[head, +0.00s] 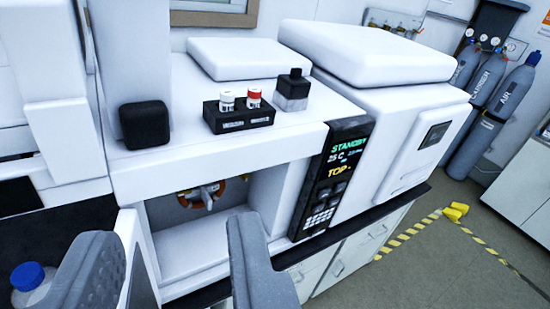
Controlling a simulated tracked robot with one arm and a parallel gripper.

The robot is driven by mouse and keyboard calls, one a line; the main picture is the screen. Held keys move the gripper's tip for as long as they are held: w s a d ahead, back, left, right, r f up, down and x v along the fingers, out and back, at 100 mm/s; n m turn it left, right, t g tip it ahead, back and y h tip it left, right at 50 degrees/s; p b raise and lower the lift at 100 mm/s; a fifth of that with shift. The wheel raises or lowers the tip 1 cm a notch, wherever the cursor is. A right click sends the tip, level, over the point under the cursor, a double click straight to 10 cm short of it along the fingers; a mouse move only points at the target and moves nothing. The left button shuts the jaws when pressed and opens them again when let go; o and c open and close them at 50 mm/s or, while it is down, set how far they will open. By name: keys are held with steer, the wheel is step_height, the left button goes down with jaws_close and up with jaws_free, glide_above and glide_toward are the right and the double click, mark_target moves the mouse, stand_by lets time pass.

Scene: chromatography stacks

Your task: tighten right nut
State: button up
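My gripper (175,232) is open, its two grey fingers wide apart at the bottom of the head view, with nothing between them. Ahead of it is the open recess (178,250) in the front of a white instrument. High in the recess is a small pale metallic fitting (207,194) with an orange-brown ring of tubing (242,178) around it. The fitting lies beyond the fingers and apart from them. It is too small to tell a left nut from a right nut. My right finger covers part of the recess's lower right.
A panel (336,165) reading STANDBY and TOP stands right of the recess. A black vial rack (238,122), a dark-capped bottle (292,90) and a black block (145,124) sit on top. A blue-capped bottle (30,280) is lower left. Gas cylinders (505,98) stand far right.

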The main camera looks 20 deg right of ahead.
steer(key=w+d+f+n+t+h+b, duration=0.2)
steer(key=w+d+f+n, duration=0.2)
steer(key=w+d+n, duration=0.45)
steer(key=w+d+f+n+t+h+b, duration=0.1)
steer(key=w+d+f+n, duration=0.35)
steer(key=w+n, duration=0.55)
steer(key=w+d+f+n+g+y+b, duration=0.15)
steer(key=w+f+n+y, duration=0.35)
steer(key=f+n, duration=0.65)
steer(key=w+d+f+n+y+b, duration=0.1)
steer(key=w+d+f+n+y, duration=0.3)
steer(key=f+n, duration=0.75)
steer(key=w+a+f+m, duration=0.1)
steer(key=w+a, duration=0.1)
steer(key=w, duration=0.5)
steer(key=w+a+f+m+p, duration=0.1)
steer(key=w+a+m, duration=0.1)
steer(key=w, duration=0.5)
steer(key=shift+a+f, duration=0.25)
steer(key=shift+a, duration=0.5)
jaws_close()
